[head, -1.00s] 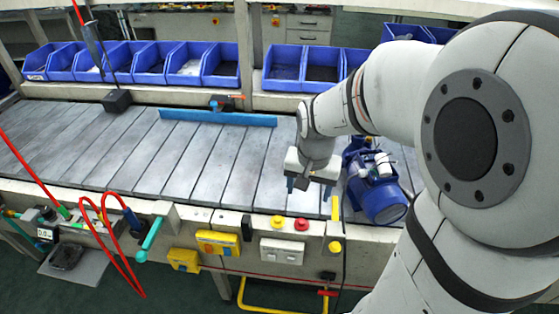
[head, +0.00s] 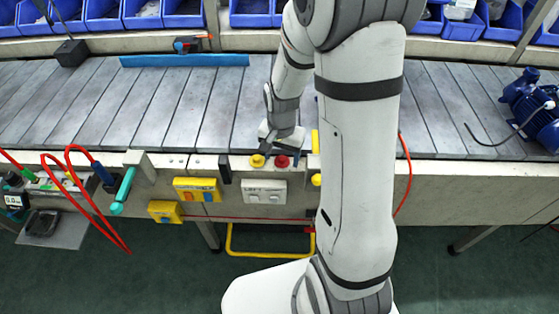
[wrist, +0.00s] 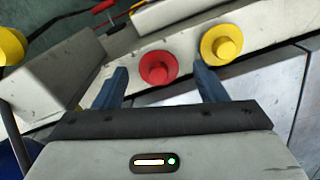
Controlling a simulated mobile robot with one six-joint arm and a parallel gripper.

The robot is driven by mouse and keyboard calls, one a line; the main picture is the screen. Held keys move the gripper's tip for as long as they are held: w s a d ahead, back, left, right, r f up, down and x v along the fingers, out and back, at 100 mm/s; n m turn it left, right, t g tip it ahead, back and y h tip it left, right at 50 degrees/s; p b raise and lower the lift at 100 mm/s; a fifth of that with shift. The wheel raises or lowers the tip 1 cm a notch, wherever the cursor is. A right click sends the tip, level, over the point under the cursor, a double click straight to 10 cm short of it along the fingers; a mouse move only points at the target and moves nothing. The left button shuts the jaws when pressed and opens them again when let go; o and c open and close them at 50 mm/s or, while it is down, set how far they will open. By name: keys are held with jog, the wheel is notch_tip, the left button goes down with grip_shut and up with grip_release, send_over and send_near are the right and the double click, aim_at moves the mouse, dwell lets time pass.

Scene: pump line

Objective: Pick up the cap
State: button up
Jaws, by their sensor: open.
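I cannot make out a cap in either view. My gripper (head: 280,142) hangs low over the front edge of the conveyor, just behind the yellow button (head: 257,160) and the red button (head: 282,161). In the wrist view my gripper (wrist: 160,84) is open, with nothing held between its fingers. There the red button (wrist: 158,67) shows between the fingertips and the yellow button (wrist: 222,42) just beyond the right one. My arm hides part of the conveyor to the right of the gripper.
A blue pump (head: 532,108) with a dark cable stands on the slatted conveyor (head: 190,110) at far right. A blue bar (head: 185,61) lies along its back. Blue bins (head: 142,14) line the shelf. The conveyor left of my gripper is mostly clear.

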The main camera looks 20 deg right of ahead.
jog(key=shift+f, duration=0.15)
jog(key=c, duration=1)
jog(key=shift+c, duration=0.2)
